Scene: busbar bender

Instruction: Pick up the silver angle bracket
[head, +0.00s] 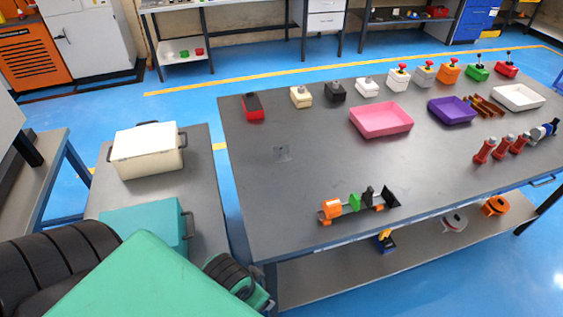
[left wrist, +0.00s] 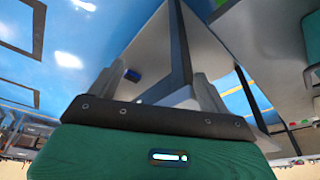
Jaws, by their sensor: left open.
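A small silver-grey angle bracket (head: 282,152) lies on the left half of the dark grey table (head: 310,185) in the head view. Its colour is close to the tabletop, and its finer shape is hard to tell. My left gripper (left wrist: 154,82) shows in the left wrist view with its two grey fingers apart and nothing between them. The bracket cannot be made out in that view. In the head view my left arm is at the bottom left, well away from the bracket, and its fingers cannot be made out. My right gripper is not in view.
An orange, green and black device (head: 360,203) stands near the table's front edge. A pink tray (head: 381,120), a purple tray (head: 452,110) and a white tray (head: 518,97) lie farther right. A red-and-black item (head: 252,107) sits behind the bracket. Clear tabletop surrounds the bracket.

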